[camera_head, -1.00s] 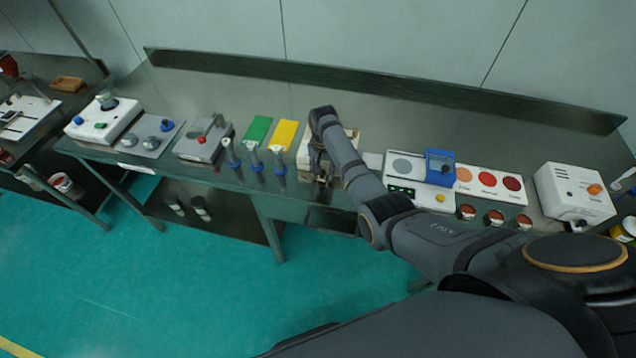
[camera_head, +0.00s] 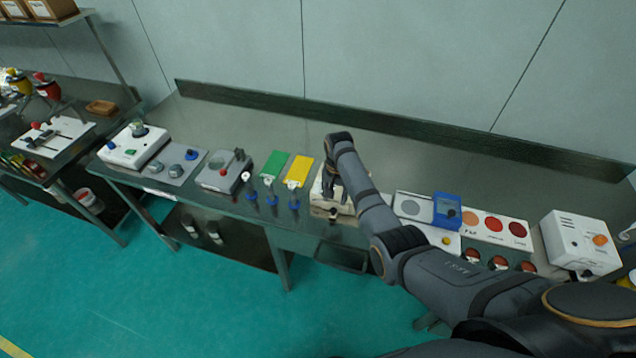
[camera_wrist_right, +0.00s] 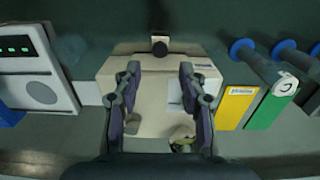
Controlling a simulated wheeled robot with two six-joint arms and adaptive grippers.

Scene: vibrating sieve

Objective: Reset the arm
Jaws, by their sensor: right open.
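My right arm reaches in from the lower right in the head view. Its gripper (camera_head: 332,190) points down over a cream box-shaped device (camera_head: 347,207) on the long metal bench. In the right wrist view the two fingers of the right gripper (camera_wrist_right: 160,85) stand apart, with nothing held between them. The cream device (camera_wrist_right: 150,65) fills the space behind and between them, with a dark round knob (camera_wrist_right: 159,46) at its edge. Contact with the device cannot be told. My left gripper is not in view.
A panel with a blue frame (camera_head: 447,210) and red, orange discs (camera_head: 495,226) is to the right. A white box (camera_head: 580,242) stands farther right. The bench's back strip is clear.

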